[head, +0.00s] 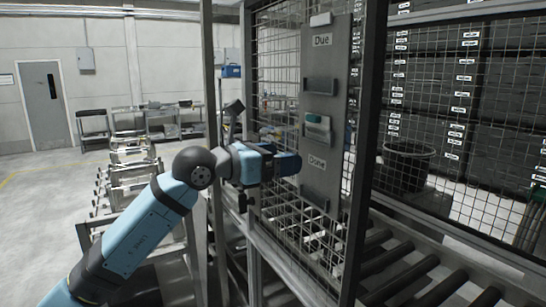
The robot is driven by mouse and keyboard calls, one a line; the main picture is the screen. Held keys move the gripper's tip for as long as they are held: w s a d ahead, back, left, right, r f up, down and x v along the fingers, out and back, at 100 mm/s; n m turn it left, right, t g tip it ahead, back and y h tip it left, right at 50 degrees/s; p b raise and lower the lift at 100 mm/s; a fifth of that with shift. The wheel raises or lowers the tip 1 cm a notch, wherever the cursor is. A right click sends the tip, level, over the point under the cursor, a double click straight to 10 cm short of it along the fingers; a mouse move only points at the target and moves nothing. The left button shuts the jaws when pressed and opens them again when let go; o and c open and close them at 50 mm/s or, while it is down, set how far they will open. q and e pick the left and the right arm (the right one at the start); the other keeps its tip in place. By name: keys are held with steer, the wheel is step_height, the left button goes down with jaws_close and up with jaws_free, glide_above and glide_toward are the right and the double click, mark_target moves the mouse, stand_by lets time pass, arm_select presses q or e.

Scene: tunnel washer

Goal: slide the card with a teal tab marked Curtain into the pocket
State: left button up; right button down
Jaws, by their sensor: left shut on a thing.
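A grey board (340,103) hangs upright on the wire mesh, with a "Due" label (322,40) near its top and a "Done" label (317,161) lower down. An upper pocket (319,85) shows no card. Between the labels, a pale card with a teal tab (318,119) stands upright at the board; its writing is too small to read. My left gripper (298,163) is at the board's left edge, level with "Done" and below that card. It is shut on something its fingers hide. My right gripper is out of view.
A dark frame post (367,130) stands right of the board. A roller conveyor (420,265) runs below. A dark bin (407,165) shows behind the mesh. Another roller line (130,155) and shelves are at the left, with open floor (45,210) beside them.

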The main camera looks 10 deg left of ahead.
arm_select(q)
glide_above(316, 181)
steer(key=v, duration=0.3)
steer(key=shift+w+d+f+p, duration=0.15)
steer(key=shift+f+p, duration=0.2)
steer(key=shift+f, duration=0.6)
steer(key=shift+f+b, duration=0.45)
steer(key=shift+f, duration=0.6)
steer(key=shift+f+b, duration=0.55)
steer(key=shift+f+b, duration=0.4)
steer(key=shift+f+b, duration=0.35)
steer(key=shift+f, duration=0.1)
stand_by(0.7)
steer(key=o, duration=0.7)
